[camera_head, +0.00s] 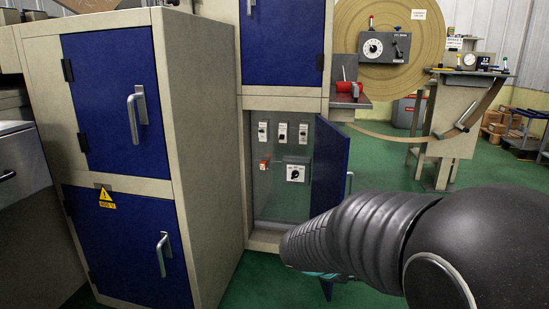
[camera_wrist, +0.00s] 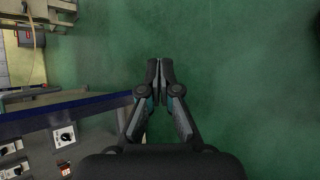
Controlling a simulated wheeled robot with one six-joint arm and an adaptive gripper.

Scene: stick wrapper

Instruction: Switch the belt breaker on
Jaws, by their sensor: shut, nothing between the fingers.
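An open electrical compartment (camera_head: 275,208) in the beige cabinet shows in the head view. Three small white breakers sit in a row at its top: left (camera_head: 263,131), middle (camera_head: 282,131) and right (camera_head: 303,131). Their labels are too small to read, so I cannot tell which is the belt breaker or their positions. Below are a small orange-red device (camera_head: 264,163) and a rotary switch (camera_head: 296,171), which also shows in the wrist view (camera_wrist: 66,137). My gripper (camera_wrist: 160,68) is shut and empty, over the green floor, outside the compartment and apart from the breakers. In the head view my arm mostly hides it.
The blue compartment door (camera_head: 331,165) stands open on the right, between the compartment and my arm. A closed cabinet with a yellow warning sign (camera_head: 106,198) stands at left. A large tan roll (camera_head: 412,78) and a work stand (camera_head: 463,120) are behind.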

